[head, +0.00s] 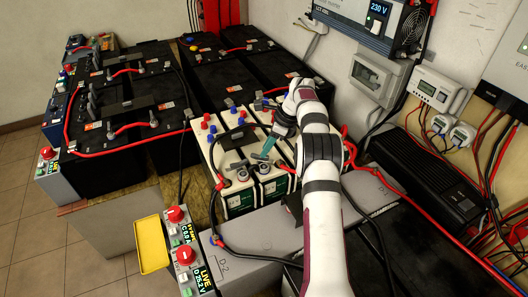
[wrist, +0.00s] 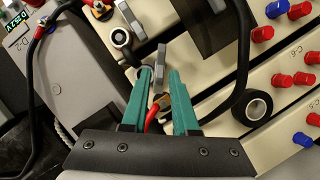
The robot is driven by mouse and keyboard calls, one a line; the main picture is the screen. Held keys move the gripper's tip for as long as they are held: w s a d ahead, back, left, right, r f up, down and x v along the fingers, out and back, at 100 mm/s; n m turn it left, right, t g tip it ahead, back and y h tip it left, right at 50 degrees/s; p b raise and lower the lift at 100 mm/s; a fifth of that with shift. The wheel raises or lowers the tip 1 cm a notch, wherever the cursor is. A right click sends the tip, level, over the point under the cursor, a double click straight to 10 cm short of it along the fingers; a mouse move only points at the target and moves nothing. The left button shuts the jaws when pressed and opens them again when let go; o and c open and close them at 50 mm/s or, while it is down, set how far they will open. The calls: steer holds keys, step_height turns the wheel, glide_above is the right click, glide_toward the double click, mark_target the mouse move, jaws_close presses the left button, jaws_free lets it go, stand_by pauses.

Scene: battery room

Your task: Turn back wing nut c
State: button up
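My gripper (wrist: 160,72) has two teal fingers, parted, pointing at the cream battery block. In the head view my gripper (head: 267,150) is above the front terminals of that block. A grey flat-winged piece, seemingly a wing nut (wrist: 161,55), shows in line with the gap between the fingertips; I cannot tell if they touch it. In the head view grey winged pieces (head: 237,164) sit by the front terminals. No letter c is readable on either nut.
A black cable (wrist: 240,60) loops right of my fingers, and a black round post (wrist: 257,105) stands there. Red and blue caps (wrist: 290,79) line the battery block. A yellow tray (head: 151,245) is left.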

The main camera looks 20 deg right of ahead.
mark_target(262, 160)
steer(key=shift+x, duration=1.3)
jaws_close()
steer(key=shift+n, duration=0.7)
steer(key=shift+g, duration=0.3)
jaws_free()
